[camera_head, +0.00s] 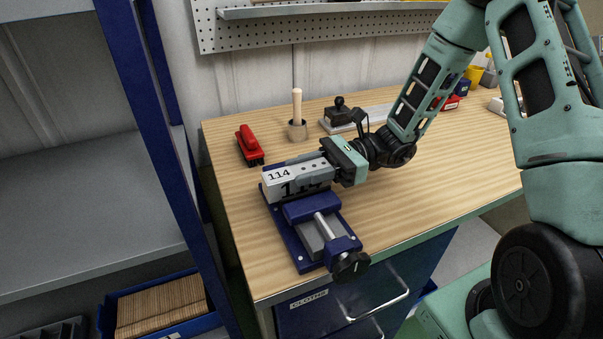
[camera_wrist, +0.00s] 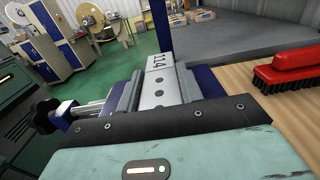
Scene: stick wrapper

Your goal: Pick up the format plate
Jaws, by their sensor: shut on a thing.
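The format plate (camera_head: 283,178) is a grey metal plate marked 114. It sits at the blue vise (camera_head: 318,237) on the wooden workbench, upright by the jaws. My gripper (camera_head: 325,170) reaches in from the right and is shut on the plate. In the wrist view the plate (camera_wrist: 160,85) lies between the two grey fingers, its 114 label at the far end. Whether the plate's lower edge still touches the vise jaws is hidden.
A red brush (camera_head: 249,145) lies behind the vise; it also shows in the wrist view (camera_wrist: 288,70). A wooden-handled tool stands in a round holder (camera_head: 298,130). A dark block with a knob (camera_head: 340,114) is at the back. A blue shelf post (camera_head: 150,130) rises left of the bench.

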